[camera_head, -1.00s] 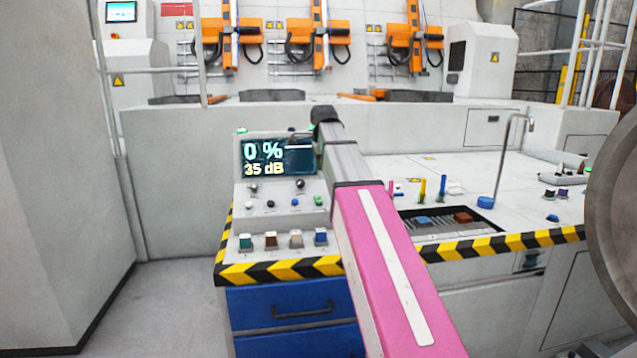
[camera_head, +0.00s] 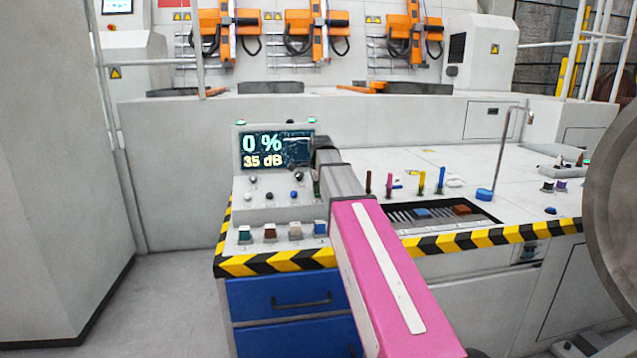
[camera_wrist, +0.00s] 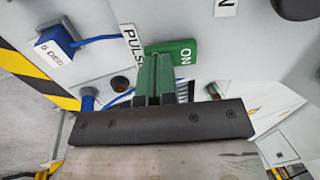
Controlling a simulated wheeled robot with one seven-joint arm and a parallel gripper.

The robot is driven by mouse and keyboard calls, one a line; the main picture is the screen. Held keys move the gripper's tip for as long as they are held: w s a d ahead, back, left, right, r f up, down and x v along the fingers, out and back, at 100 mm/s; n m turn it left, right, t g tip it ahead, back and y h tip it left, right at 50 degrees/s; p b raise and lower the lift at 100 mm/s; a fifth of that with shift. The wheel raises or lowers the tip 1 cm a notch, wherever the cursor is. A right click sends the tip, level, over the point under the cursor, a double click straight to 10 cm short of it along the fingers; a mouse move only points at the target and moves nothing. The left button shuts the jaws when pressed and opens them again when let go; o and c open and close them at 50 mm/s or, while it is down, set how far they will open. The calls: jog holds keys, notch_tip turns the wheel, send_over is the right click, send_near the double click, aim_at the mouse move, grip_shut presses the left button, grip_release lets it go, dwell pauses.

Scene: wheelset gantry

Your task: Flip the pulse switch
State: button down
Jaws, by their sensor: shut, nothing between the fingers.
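The pulse switch's label (camera_wrist: 131,45), reading PULS with its end covered, shows in the wrist view beside a green plate (camera_wrist: 182,52) marked ON. The switch lever itself cannot be made out; my fingers cover the spot by the label. My gripper (camera_wrist: 154,62) is shut and empty, its green fingertips close against the plate's edge; contact cannot be told. In the head view my gripper (camera_head: 316,186) hangs at the right edge of the console (camera_head: 275,213), below its screen (camera_head: 276,150). The console's right-hand controls are hidden behind my arm.
Coloured push buttons (camera_head: 270,233) line the console's front, above yellow-black edging (camera_head: 275,262). Right of my arm stand several upright coloured pegs (camera_head: 421,183), a sunken tray (camera_head: 395,205) and a bent pipe on a blue base (camera_head: 485,194).

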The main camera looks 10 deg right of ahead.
jog(key=shift+f, duration=0.15)
jog(key=shift+s+f+t, duration=0.35)
jog(key=shift+f+t, duration=0.15)
jog(key=shift+t, duration=0.2)
jog(key=shift+f+t, duration=0.25)
jog(key=shift+t, duration=0.55)
jog(key=shift+f, duration=0.15)
